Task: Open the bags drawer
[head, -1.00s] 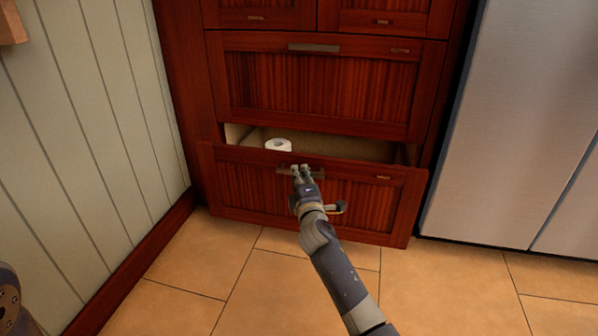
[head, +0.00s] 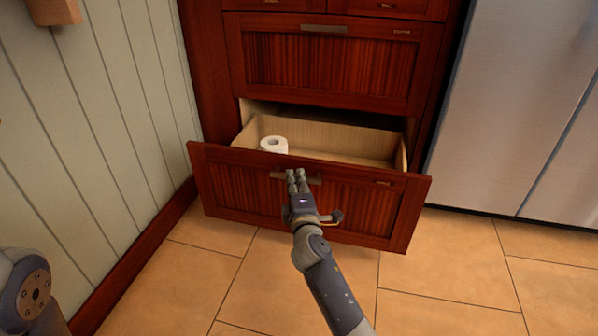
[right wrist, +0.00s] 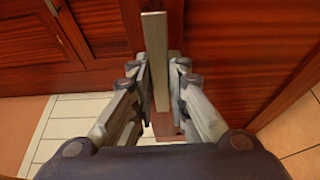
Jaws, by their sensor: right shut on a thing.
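The bottom drawer (head: 240,188) of the dark red wood cabinet stands partly open in the head view, with its pale inner walls showing. A white paper roll (head: 273,145) lies inside at the left. My right gripper (head: 297,178) is shut on the drawer's metal handle (head: 312,180) at the middle of its front. In the right wrist view the two fingers (right wrist: 160,85) lie on either side of the long handle bar (right wrist: 155,45). My left gripper is not in view. The label on the drawer front is too small to read.
A closed drawer (head: 322,65) is above the open one. A grey metal fridge (head: 515,120) stands at the right, and a pale panelled wall (head: 120,110) at the left. The tiled floor (head: 440,285) in front is clear.

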